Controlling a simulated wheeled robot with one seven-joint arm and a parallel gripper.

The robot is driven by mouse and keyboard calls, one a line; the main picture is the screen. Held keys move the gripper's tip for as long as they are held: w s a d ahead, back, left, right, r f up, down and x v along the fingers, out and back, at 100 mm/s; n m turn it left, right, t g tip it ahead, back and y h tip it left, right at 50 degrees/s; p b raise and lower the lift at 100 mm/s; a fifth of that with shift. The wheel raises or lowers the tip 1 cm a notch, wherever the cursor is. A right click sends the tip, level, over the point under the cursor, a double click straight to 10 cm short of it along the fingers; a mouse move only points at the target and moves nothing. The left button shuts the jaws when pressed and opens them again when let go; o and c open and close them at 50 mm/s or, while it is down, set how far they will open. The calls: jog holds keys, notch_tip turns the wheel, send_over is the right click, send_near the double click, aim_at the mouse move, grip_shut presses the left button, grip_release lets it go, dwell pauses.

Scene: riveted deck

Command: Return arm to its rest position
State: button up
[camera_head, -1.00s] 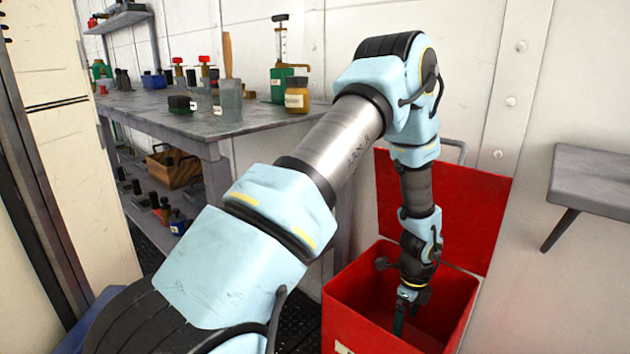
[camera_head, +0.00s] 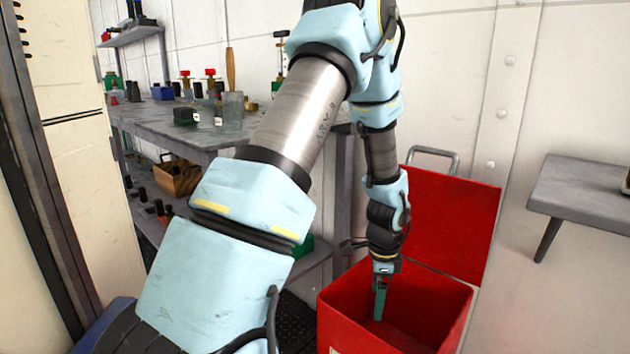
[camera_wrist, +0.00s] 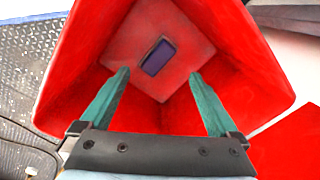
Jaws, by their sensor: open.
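My gripper (camera_head: 380,300) points down at the mouth of an open red bin (camera_head: 345,322), with my arm reaching over from the left. In the wrist view my gripper (camera_wrist: 158,100) has its two green fingers spread wide apart with nothing between them. The red bin (camera_wrist: 75,65) fills most of that view, and a small dark purple block (camera_wrist: 158,57) lies on its floor, apart from the fingers. In the head view the block is hidden by the bin's wall.
The bin's raised red lid (camera_head: 450,225) stands behind my gripper. A grey workbench (camera_head: 150,122) with jars and bottles is at left. A grey shelf (camera_head: 585,190) juts from the right wall. A tall cream cabinet (camera_head: 75,130) stands at far left.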

jog(key=s+a+r+n+t, duration=0.1)
jog(key=s+a+r+n, duration=0.3)
jog(key=a+r+n, duration=0.6)
jog(key=s+a+r+n, duration=0.4)
jog(key=a+r+n, duration=0.2)
jog(key=a+n, duration=0.45)
notch_tip(320, 180, up, 28)
jog(key=m+p, duration=0.2)
jog(key=p, duration=2.6)
jog(key=shift+w+a, duration=0.2)
jog(key=shift+a, duration=0.2)
